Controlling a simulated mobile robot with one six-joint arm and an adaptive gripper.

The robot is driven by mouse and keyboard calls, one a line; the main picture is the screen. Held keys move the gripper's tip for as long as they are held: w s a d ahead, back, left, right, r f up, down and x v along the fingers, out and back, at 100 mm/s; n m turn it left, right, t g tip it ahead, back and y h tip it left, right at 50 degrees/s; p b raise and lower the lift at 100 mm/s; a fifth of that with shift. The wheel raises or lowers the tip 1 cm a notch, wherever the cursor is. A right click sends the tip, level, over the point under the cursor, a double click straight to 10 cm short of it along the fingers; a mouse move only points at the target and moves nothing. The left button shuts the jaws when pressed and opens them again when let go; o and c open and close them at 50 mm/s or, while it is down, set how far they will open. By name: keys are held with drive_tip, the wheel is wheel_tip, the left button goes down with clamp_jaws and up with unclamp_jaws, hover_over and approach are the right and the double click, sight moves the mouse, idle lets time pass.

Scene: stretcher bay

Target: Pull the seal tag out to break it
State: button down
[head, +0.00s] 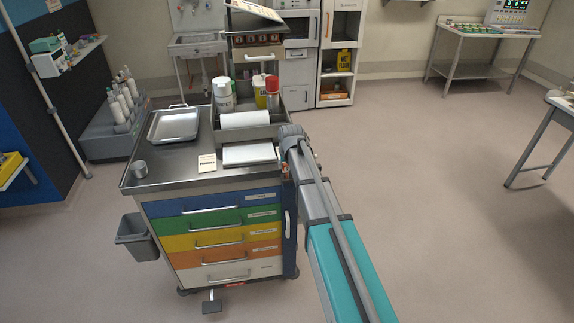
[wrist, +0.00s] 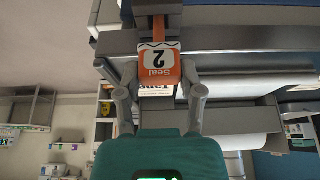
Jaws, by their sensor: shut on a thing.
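The orange seal tag (wrist: 157,62) is in the wrist view, which shows the scene upside down. My gripper (wrist: 159,74) is shut on the tag, one finger at each side. A white printed card (wrist: 155,90) shows partly behind the tag. In the head view the drawer trolley (head: 222,238) stands left of my arm. My arm hides most of the gripper and tag there.
Floor to the right is clear up to a steel table (head: 490,40).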

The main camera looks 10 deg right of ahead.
drive_tip(key=shift+r+p, duration=2.3)
drive_tip(key=shift+r, duration=0.1)
drive_tip(key=shift+r+p, duration=1.4)
